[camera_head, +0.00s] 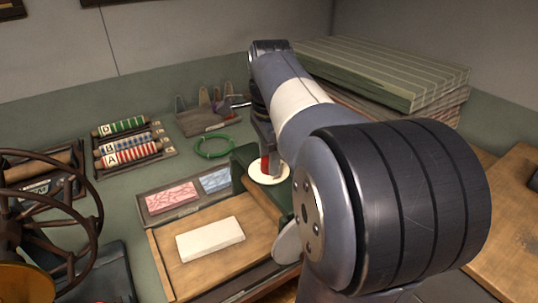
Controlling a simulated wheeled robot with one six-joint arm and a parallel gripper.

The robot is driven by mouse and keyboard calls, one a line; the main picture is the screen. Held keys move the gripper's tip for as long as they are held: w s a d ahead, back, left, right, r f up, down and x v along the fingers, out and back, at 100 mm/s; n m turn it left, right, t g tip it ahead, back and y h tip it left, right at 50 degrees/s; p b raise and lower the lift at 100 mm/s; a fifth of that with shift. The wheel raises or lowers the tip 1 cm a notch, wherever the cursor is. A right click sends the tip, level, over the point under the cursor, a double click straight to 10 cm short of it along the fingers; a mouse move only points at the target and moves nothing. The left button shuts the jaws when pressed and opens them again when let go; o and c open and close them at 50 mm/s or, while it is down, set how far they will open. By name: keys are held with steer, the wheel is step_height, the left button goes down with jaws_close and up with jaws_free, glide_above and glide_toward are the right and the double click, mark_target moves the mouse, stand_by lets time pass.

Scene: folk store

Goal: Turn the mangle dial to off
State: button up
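The mangle (245,166) has a dark green frame and a wooden roller, and stands at the middle of the bench. A round white dial (281,178) with a red part on it sits at the top of the mangle, partly covered by my arm. I cannot read any marks on it or tell its setting. My arm reaches across the view from the lower right to the back. A dark part of its end hangs down just behind the dial. My gripper's fingers cannot be made out, and neither can any contact with the dial.
A wooden board (170,262) with a pale block (210,239) lies before the mangle. Pink (171,197) and blue (215,180) printed pieces lie in a tray. A spoked wheel (50,215) stands left. Striped rollers (130,150), a green ring (214,146) and stacked green boards (385,70) lie behind.

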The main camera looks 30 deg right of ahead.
steer(key=c, duration=0.7)
steer(key=shift+o, duration=0.2)
steer(key=shift+r, duration=0.1)
steer(key=n+p, duration=0.2)
steer(key=shift+r+n+p, duration=0.15)
steer(key=shift+n+p, duration=0.25)
steer(key=n+p, duration=0.2)
steer(key=n, duration=0.1)
steer(key=shift+n, duration=0.3)
steer(key=n+p, duration=0.4)
steer(key=n, duration=0.2)
steer(key=shift+d+y, duration=0.1)
steer(key=shift+y, duration=0.2)
steer(key=shift+w+f+n+p, duration=0.15)
steer(key=shift+n+p, duration=0.85)
steer(key=shift+n, duration=1.7)
